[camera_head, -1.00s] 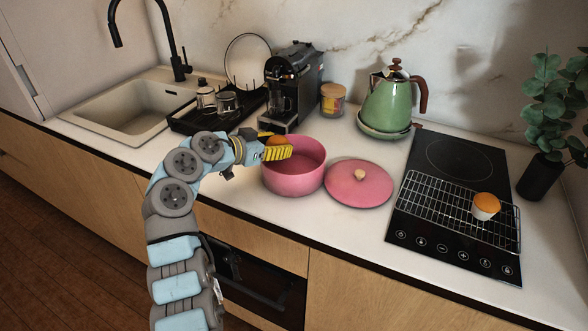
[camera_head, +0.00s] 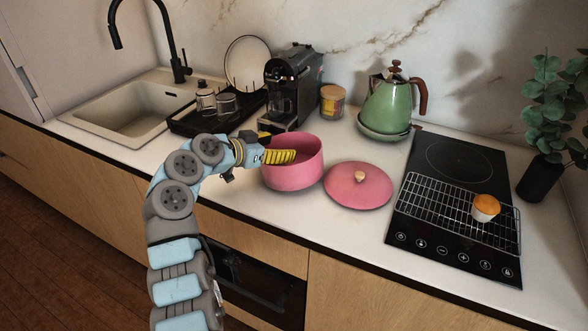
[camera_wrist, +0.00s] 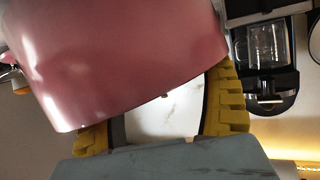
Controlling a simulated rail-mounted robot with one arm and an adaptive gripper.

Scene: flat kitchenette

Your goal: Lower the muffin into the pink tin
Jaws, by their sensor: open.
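The pink tin (camera_head: 292,180) stands uncovered on the counter, and its outer wall fills the upper left of the wrist view (camera_wrist: 125,55). My gripper (camera_head: 281,156) is at the left side of the tin's rim, with its yellow fingers reaching over the opening. In the wrist view, my gripper (camera_wrist: 158,118) has its fingers spread apart with no muffin visible between them. The muffin that was at my fingers is out of sight; the tin's inside is mostly hidden. Another muffin (camera_head: 486,207) with an orange top and white cup sits on the wire rack.
The pink lid (camera_head: 358,186) lies flat right of the tin. The wire rack (camera_head: 431,206) rests on the black hob (camera_head: 415,243). A coffee machine (camera_head: 291,85), a jar (camera_head: 332,101) and a green kettle (camera_head: 389,101) stand behind. Bare counter lies in front of the lid.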

